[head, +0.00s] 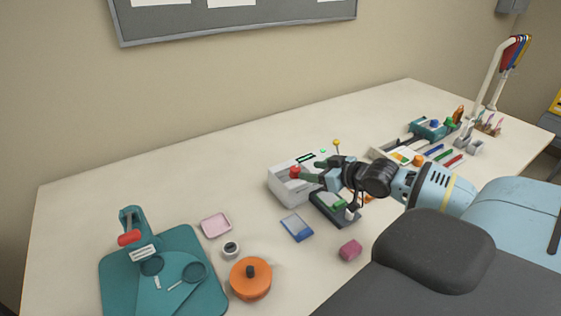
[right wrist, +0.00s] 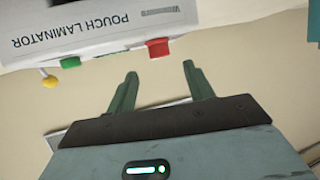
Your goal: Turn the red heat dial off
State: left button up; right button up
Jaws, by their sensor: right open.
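The white pouch laminator (head: 284,191) stands on the table, and its labelled front shows upside down in the right wrist view (right wrist: 100,30). The red heat dial (right wrist: 157,48) sticks out from that front; it also shows in the head view (head: 295,172). My right gripper (right wrist: 160,70) is open, its two green fingers apart. The dial lies just past the fingertips, between their lines, with no contact visible. In the head view the right gripper (head: 306,172) reaches the laminator from the right. The dial's pointer setting cannot be read. My left gripper is out of view.
A green button (right wrist: 70,62) and a yellow-tipped knob (right wrist: 50,82) are beside the dial. A blue-and-white packet (head: 297,228), a pink block (head: 350,250) and an orange round pot (head: 250,279) lie nearer. A teal board (head: 205,255) is at left. The back left table is clear.

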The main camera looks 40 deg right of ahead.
aim_at(296, 168)
jog(key=shift+b+x, duration=0.75)
jog(key=shift+x, duration=1.45)
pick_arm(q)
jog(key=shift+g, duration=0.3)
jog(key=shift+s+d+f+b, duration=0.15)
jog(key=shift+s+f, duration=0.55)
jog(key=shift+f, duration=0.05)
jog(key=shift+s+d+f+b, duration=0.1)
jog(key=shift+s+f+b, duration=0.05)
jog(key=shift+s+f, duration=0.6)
pick_arm(e)
jog(key=shift+x, duration=1.55)
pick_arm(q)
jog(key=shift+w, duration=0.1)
pick_arm(e)
jog(key=shift+r, duration=0.1)
